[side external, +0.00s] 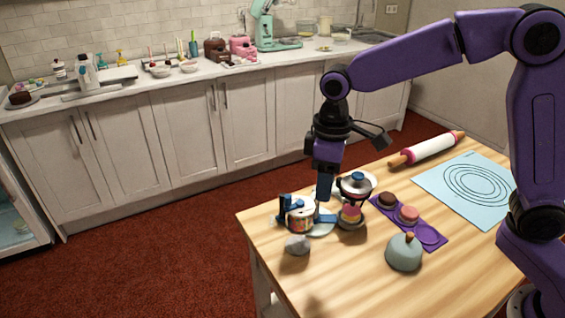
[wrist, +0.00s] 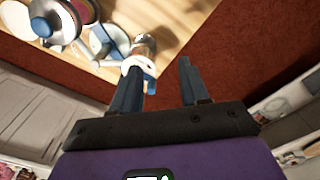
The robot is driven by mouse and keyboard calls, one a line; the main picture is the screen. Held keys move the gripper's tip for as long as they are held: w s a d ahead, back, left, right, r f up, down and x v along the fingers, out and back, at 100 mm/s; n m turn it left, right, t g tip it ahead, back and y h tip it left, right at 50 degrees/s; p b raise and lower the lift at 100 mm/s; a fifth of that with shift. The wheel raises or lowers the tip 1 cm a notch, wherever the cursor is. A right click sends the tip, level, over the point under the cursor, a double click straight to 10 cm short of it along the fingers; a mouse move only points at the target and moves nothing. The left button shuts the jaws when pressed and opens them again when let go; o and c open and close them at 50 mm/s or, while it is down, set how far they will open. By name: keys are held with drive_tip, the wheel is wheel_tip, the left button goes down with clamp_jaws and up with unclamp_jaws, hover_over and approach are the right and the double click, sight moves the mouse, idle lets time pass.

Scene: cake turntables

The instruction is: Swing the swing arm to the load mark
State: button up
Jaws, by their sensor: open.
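A small turntable device (side external: 299,216) stands near the table's left corner, with blue uprights and a white, red-banded round part. I cannot make out the load mark.
A purple tray (side external: 428,234) with small cakes, a grey-green dome (side external: 404,253) and a grey stone-like lump (side external: 297,244) are nearby. A blue mat (side external: 430,184) and rolling pin (side external: 428,148) lie farther right. The front of the table is clear.

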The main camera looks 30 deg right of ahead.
drive_tip(key=w+a+f+m, duration=0.2)
drive_tip(key=w+f, duration=0.1)
drive_tip(key=w, duration=0.8)
drive_tip(key=m, duration=0.1)
approach(282, 194)
wheel_tip(282, 194, down, 9)
drive_tip(key=shift+r, duration=0.1)
drive_tip(key=shift+w, duration=0.1)
drive_tip(key=c, duration=0.8)
drive_tip(key=shift+w+d, duration=0.9)
drive_tip(key=shift+w, duration=0.25)
